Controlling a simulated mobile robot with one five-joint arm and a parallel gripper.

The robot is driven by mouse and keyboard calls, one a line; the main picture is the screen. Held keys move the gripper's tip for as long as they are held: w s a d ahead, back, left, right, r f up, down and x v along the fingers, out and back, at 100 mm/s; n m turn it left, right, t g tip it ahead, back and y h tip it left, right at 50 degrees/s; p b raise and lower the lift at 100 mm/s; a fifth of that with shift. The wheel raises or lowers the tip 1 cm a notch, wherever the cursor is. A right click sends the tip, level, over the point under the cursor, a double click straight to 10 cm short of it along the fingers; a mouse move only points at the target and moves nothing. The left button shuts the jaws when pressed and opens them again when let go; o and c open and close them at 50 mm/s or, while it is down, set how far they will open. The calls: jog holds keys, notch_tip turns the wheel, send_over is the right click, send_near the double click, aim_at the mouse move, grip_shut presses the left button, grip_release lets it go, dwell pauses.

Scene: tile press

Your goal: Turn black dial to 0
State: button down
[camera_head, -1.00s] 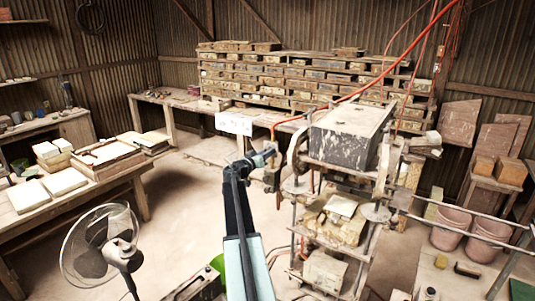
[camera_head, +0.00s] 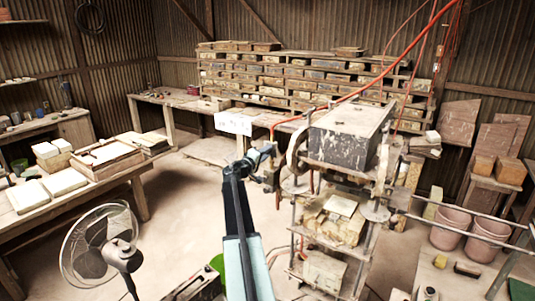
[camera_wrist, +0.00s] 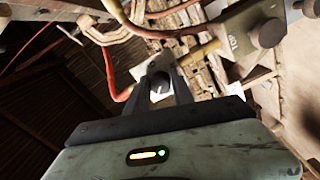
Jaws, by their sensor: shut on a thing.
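My gripper (camera_wrist: 160,98) reaches up in the wrist view, with its two dark fingers closed around a small dark round knob, the black dial (camera_wrist: 160,81). The dial sits between the fingertips, and its marks and number cannot be read. In the head view my gripper (camera_head: 268,152) is at the left side of the tile press (camera_head: 346,137), by its upper frame. There the dial is hidden by the gripper or too small to make out.
In the wrist view, a metal block with a round knob (camera_wrist: 270,33) and orange hoses (camera_wrist: 112,80) are close to the fingers. A fan (camera_head: 100,245) stands at the lower left. A table with tiles (camera_head: 65,181) is at left. Open floor lies between the table and press.

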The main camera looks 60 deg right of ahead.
jog(key=shift+a+n, duration=0.15)
jog(key=shift+n, duration=4.55)
jog(key=c, duration=1.1)
grip_release()
jog(key=shift+w, duration=0.1)
jog(key=a, duration=0.7)
jog(key=shift+a, duration=0.4)
